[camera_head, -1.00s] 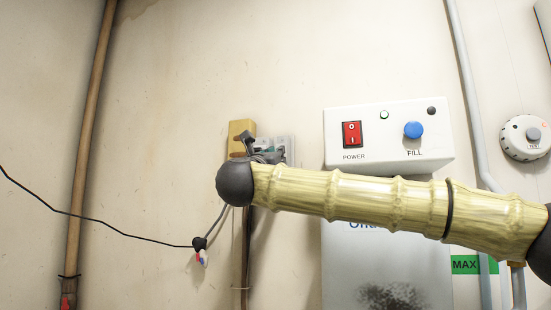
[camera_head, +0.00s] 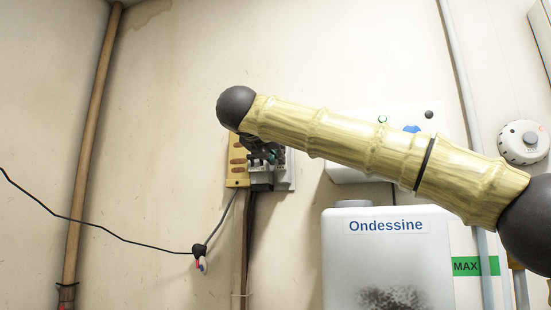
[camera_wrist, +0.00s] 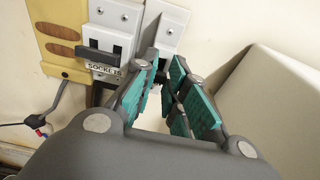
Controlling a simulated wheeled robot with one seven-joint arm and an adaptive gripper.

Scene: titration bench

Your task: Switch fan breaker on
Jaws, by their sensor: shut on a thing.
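The breaker unit (camera_head: 283,180) is on the wall, partly behind my gripper (camera_head: 270,154). In the wrist view, a white breaker labelled SOCKETS (camera_wrist: 110,40) has a black switch lever. To its right is a second white breaker (camera_wrist: 172,28); its label is hidden, so I cannot read whether it is the fan breaker. My gripper (camera_wrist: 164,80), with teal finger pads, has its fingertips at the lower part of this second breaker. It is shut on a small dark part there that looks like its switch lever (camera_wrist: 161,74). The lever's position is unclear.
A yellow board (camera_wrist: 62,40) with brown inlays adjoins the breakers on the left. A white control box (camera_head: 350,172) is right of them, partly behind my arm. Below it stands a white Ondessine container (camera_head: 345,255). A black cable (camera_head: 130,238) crosses the left wall.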

